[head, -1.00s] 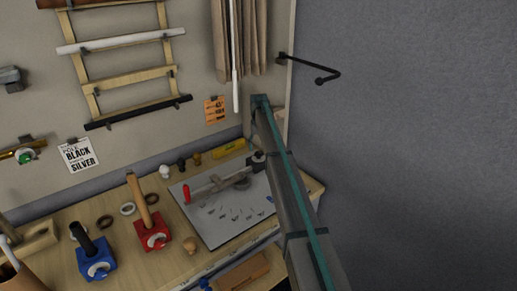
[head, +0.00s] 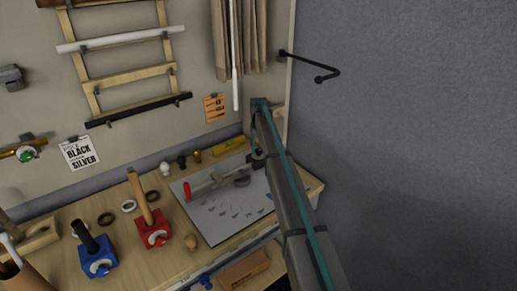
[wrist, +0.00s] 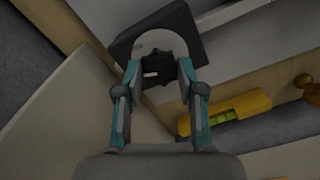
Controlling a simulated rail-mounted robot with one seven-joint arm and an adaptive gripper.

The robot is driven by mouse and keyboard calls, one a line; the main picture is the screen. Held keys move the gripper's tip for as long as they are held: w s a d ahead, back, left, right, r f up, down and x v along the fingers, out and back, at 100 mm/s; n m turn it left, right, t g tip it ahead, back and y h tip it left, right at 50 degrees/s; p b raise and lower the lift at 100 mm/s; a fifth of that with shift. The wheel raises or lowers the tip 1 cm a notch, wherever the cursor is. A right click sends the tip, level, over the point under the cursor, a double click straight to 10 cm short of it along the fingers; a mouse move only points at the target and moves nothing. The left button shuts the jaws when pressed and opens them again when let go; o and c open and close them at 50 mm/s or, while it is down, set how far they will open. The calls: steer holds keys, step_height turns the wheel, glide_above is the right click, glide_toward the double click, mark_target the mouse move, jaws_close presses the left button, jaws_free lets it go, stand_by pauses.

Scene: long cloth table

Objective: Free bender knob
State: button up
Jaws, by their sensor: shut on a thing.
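The bender (head: 213,184) lies on a grey plate (head: 222,221) on the table, its red handle (head: 187,191) toward the left. Its right end is partly hidden by my arm in the head view. In the wrist view my gripper (wrist: 159,68) has its two teal-and-grey fingers on either side of a dark, jagged-edged knob (wrist: 158,70). The fingers are shut on this knob. The knob sits in front of a pale round disc and a black block (wrist: 190,20). Whether the knob is still seated there is not clear. In the head view my gripper is mostly hidden behind my arm.
A yellow spirit level (wrist: 235,112) lies close to the right finger in the wrist view. A red block with a wooden handle (head: 151,233) and a blue block (head: 97,262) stand left of the plate. A wall rises behind the table.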

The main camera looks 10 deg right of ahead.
steer(key=shift+n+b, duration=0.3)
steer(key=shift+n, duration=0.1)
steer(key=n+b, duration=0.1)
steer(key=n, duration=0.1)
steer(key=shift+f+n+b, duration=0.1)
steer(key=shift+n+b, duration=0.25)
steer(key=shift+n, duration=0.05)
steer(key=n+b, duration=0.2)
steer(key=n, duration=0.3)
steer(key=n+b, duration=0.1)
steer(key=n, duration=0.3)
steer(key=shift+n+b, duration=0.3)
steer(key=shift+n, duration=0.1)
steer(key=n, duration=0.4)
steer(key=shift+b, duration=0.4)
steer(key=shift+n, duration=0.4)
steer(key=o, duration=1.1)
steer(key=shift+o, duration=0.2)
